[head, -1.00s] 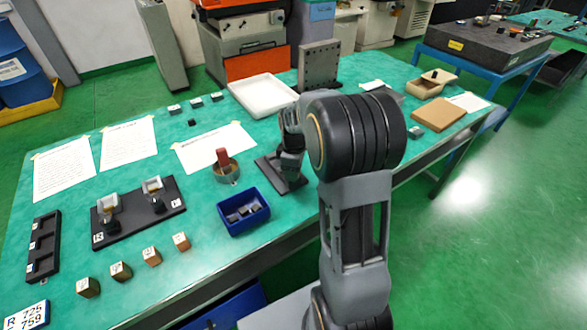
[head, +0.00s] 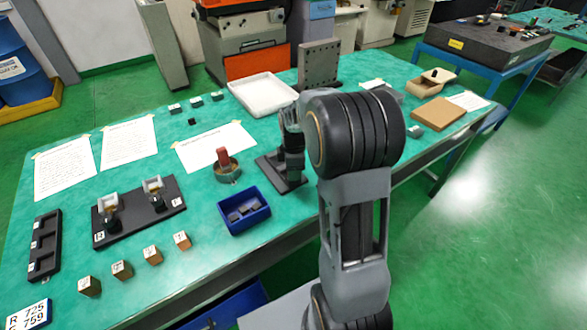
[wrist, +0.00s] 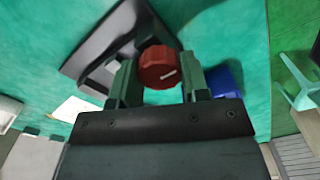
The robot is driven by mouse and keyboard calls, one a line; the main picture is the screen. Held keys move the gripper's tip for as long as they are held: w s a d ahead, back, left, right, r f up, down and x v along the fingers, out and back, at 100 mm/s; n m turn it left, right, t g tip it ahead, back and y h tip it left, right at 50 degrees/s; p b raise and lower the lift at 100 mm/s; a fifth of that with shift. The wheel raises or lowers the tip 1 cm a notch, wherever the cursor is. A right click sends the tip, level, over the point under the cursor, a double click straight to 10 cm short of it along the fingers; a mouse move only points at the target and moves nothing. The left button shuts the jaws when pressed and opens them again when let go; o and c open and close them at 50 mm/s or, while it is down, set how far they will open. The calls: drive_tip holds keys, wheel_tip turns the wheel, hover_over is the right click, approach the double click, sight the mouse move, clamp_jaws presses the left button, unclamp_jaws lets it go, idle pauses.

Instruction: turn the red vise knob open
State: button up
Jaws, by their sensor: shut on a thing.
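The red vise knob (wrist: 159,67) shows in the wrist view, round with a white line on its face that points right and slightly up. My gripper (wrist: 160,80) has one finger on each side of the knob and is shut on it. The dark vise (wrist: 107,45) with a grey jaw block lies behind and left of the knob. In the head view, the vise's dark base plate (head: 268,166) shows on the green table, beside my wrist. My arm hides the knob there.
A blue bin (head: 245,211) with dark pieces stands close left of the vise. A round holder (head: 228,172) with a red-topped item is further left. A white tray (head: 263,96) and an upright grey plate (head: 318,66) stand behind.

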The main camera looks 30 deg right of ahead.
drive_tip(key=o, duration=0.9)
drive_tip(key=shift+o, duration=0.2)
wheel_tip(320, 180, up, 14)
drive_tip(key=shift+p, duration=0.4)
drive_tip(key=shift+f, duration=0.1)
